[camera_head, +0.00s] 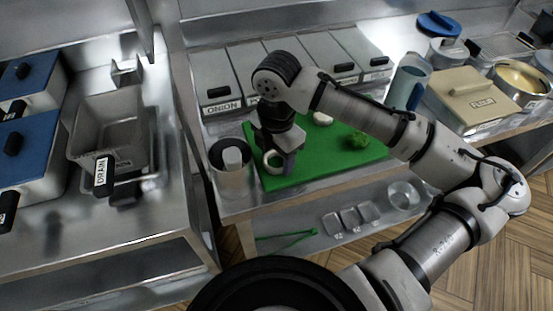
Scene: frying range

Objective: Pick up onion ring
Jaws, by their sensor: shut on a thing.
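The onion ring (269,166) is a pale ring at the left part of the green cutting board (317,170). My gripper (277,165) points down over the board with its fingers at the ring and is shut on it. The ring is partly hidden by the fingers. I cannot tell whether it touches the board or is lifted slightly.
A steel container (231,181) stands just left of my gripper. A green leafy item (357,140) and a pale round item (322,118) lie on the board. Lidded bins, one labelled ONION (222,107), line the back. A beige lidded box (470,99) stands right.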

